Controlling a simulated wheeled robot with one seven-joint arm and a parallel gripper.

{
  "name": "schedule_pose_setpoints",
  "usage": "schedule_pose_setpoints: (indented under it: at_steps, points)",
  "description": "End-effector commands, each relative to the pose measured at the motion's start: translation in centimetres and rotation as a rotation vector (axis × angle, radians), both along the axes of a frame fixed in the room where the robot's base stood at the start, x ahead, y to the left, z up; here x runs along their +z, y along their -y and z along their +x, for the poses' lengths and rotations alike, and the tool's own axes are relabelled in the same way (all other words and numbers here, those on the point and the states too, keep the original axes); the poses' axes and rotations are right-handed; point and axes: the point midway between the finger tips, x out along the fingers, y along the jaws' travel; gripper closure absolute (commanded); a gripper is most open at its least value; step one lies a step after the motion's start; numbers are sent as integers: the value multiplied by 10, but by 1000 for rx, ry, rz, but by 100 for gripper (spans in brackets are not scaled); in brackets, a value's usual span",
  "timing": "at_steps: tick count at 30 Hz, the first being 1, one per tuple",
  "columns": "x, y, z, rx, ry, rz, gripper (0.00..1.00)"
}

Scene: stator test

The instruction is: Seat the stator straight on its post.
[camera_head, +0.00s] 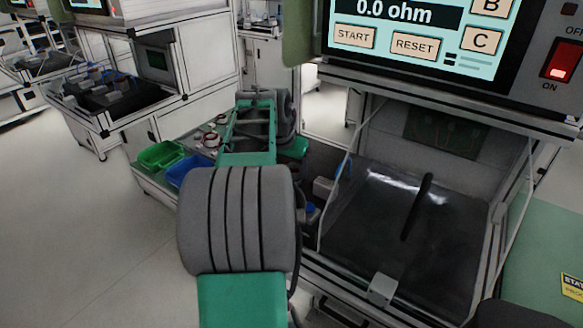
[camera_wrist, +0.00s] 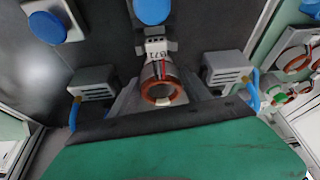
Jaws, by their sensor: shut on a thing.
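In the wrist view the stator (camera_wrist: 161,70) is a short ring with copper windings at its near end and red and dark leads on top. My gripper (camera_wrist: 160,96) is shut on it, with a grey finger on each side. A small grey block with a printed label stands just behind the stator. The post is not visible, so I cannot tell whether the stator is on it or straight. In the head view my arm hides the gripper and the stator.
Grey vented blocks (camera_wrist: 95,82) (camera_wrist: 228,69) with blue cables flank the stator. Blue round knobs (camera_wrist: 152,11) (camera_wrist: 47,27) stand beyond. More stators (camera_wrist: 296,60) lie at the right. In the head view a tester screen (camera_head: 410,30) reads 0.0 ohm; green (camera_head: 160,154) and blue (camera_head: 183,170) bins stand left.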

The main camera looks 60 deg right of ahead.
Motion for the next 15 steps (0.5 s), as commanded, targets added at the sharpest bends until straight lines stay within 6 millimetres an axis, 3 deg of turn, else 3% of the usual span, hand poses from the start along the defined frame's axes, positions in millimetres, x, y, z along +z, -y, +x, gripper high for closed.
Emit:
schedule_pose_setpoints:
  at_steps: [15]
  points:
    - [-8,0,0,0,1,-2,100]
